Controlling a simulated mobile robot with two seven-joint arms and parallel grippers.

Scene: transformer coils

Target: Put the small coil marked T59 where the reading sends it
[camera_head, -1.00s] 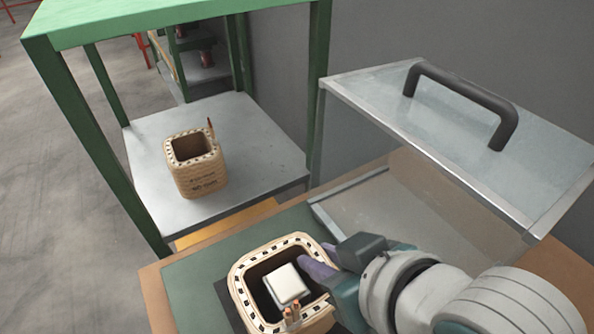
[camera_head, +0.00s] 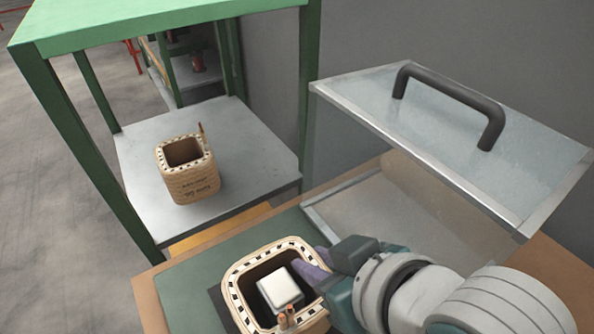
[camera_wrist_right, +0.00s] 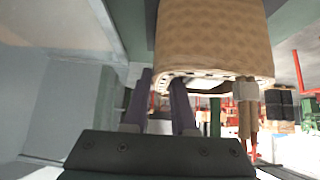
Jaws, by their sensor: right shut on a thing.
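A tan coil (camera_head: 239,308) with a black-and-white dashed rim and copper leads (camera_head: 287,317) is at the lower middle of the head view. A white block (camera_head: 280,288) shows inside its opening. My right gripper (camera_head: 312,270) is shut on the coil's wall at its right side. In the right wrist view, the coil (camera_wrist_right: 213,40) is close, with one finger of my right gripper (camera_wrist_right: 162,102) at its rim and the other outside. No marking is readable on this coil; its underside is hidden in the head view. My left gripper is out of view.
A second coil (camera_head: 191,188) with unreadable dark lettering stands on a grey shelf (camera_head: 236,130) in a green frame (camera_head: 72,128). A clear-topped cover (camera_head: 440,130) with a black handle (camera_head: 455,95) stands at the right. A green mat (camera_head: 190,285) lies on the bench.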

